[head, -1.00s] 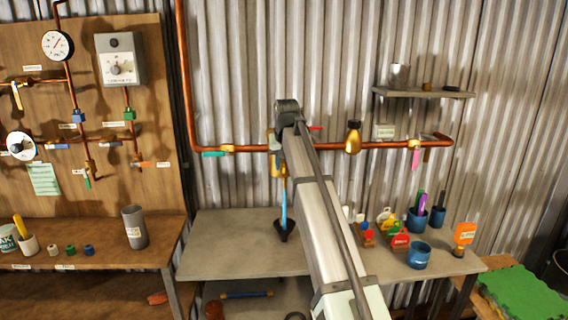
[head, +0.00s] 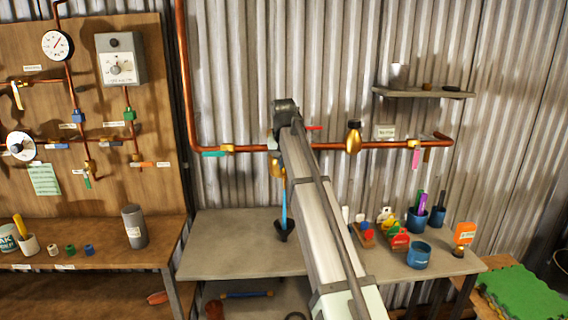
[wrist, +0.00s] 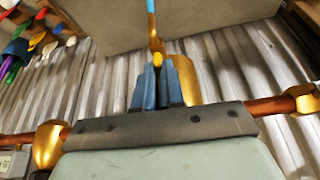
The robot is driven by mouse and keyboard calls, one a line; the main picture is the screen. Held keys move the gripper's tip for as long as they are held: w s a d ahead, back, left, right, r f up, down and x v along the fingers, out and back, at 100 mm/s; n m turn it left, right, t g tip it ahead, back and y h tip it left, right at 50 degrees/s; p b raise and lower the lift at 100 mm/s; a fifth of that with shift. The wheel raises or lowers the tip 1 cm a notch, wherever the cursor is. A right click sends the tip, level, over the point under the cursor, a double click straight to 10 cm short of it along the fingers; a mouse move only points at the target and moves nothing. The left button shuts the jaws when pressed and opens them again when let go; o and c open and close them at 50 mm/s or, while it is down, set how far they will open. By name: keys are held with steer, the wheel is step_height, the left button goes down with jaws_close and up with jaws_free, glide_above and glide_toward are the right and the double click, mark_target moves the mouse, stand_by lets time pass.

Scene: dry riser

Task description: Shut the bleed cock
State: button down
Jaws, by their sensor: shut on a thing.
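The brass bleed cock (head: 277,168) hangs below the copper pipe, partly hidden by my arm in the head view. In the wrist view its brass body (wrist: 182,80) is close behind my fingers. A light-blue streak (head: 284,205) runs down from it to a black funnel (head: 284,231) on the bench; its end also shows in the wrist view (wrist: 151,7). My gripper (wrist: 159,66) has its blue fingers shut at a narrow brass part under the body. The fingers hide most of what they hold, so the handle's angle is unclear.
The copper pipe (head: 330,146) runs along the corrugated wall, with a red lever (head: 314,128), a brass fitting (head: 353,138) and a pink-tagged valve (head: 415,155). Coloured tags and blue cups (head: 418,254) stand on the bench's right. Bare bench (head: 235,250) lies left of the funnel.

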steer(key=m, duration=0.1)
steer(key=m+h, duration=0.1)
steer(key=m, duration=0.1)
steer(key=m+h, duration=0.1)
steer(key=m, duration=0.1)
steer(key=shift+w+a+g, duration=0.2)
steer(key=shift+a+g, duration=0.05)
steer(key=shift+g, duration=0.05)
steer(key=m, duration=0.3)
steer(key=m+g+h, duration=0.1)
steer(key=m, duration=0.1)
steer(key=shift+w+a+m+g+h, duration=0.1)
steer(key=shift+a+m+g+h, duration=0.05)
steer(key=shift+m+g+h, duration=0.2)
steer(key=shift+m, duration=0.25)
steer(key=c, duration=1.2)
jaws_free()
steer(key=shift+c, duration=0.2)
steer(key=shift+r, duration=0.15)
steer(key=v, duration=1.3)
steer(key=shift+r, duration=0.3)
steer(key=shift+c, duration=0.4)
